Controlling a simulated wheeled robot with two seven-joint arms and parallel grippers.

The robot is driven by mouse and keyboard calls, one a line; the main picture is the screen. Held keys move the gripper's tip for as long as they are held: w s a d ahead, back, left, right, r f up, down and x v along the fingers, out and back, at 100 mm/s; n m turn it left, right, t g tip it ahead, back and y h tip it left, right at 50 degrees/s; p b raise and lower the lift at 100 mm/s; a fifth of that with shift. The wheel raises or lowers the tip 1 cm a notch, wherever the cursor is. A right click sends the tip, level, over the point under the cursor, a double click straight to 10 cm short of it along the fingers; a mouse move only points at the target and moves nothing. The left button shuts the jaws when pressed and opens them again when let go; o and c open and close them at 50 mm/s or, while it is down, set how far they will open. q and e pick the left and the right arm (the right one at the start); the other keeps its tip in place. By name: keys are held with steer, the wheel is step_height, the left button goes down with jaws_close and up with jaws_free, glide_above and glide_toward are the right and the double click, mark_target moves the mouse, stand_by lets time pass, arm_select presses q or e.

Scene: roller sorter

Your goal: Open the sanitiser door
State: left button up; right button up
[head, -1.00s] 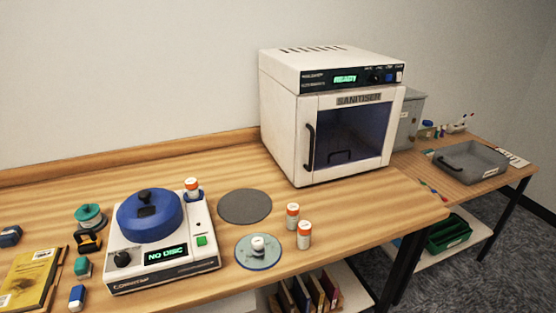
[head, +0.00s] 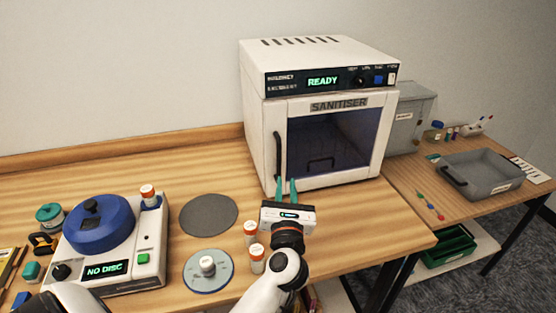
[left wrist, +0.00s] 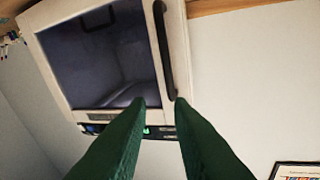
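The white sanitiser (head: 320,65) stands at the back of the wooden bench, its display lit "READY". Its door (head: 340,145) is shut, with a dark window and a black vertical handle (head: 277,157) on the left edge. My left gripper (head: 286,181) is in front of the door's lower left corner, its green fingers apart with nothing between them. In the left wrist view the picture is turned over; the door window (left wrist: 100,55) and the handle (left wrist: 163,50) lie beyond the open fingertips (left wrist: 160,102), with the handle apart from them. My right gripper is not in view.
A counter machine (head: 145,258) with a blue lid is at the left. A grey tray (head: 482,174) lies on the right table.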

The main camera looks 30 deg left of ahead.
mark_target(279, 163)
arm_select(q)
steer(key=w+a+n, duration=0.1)
steer(key=w+a, duration=0.1)
steer(key=w, duration=0.1)
steer(key=w+a+f+n+g+p, duration=0.1)
steer(key=w+a, duration=0.2)
steer(key=w+a+g+p, duration=0.1)
steer(key=w+a, duration=0.2)
steer(key=shift+w+a+f+n, duration=0.25)
steer(key=shift+w+n, duration=0.05)
steer(key=shift+n, duration=0.1)
jaws_close()
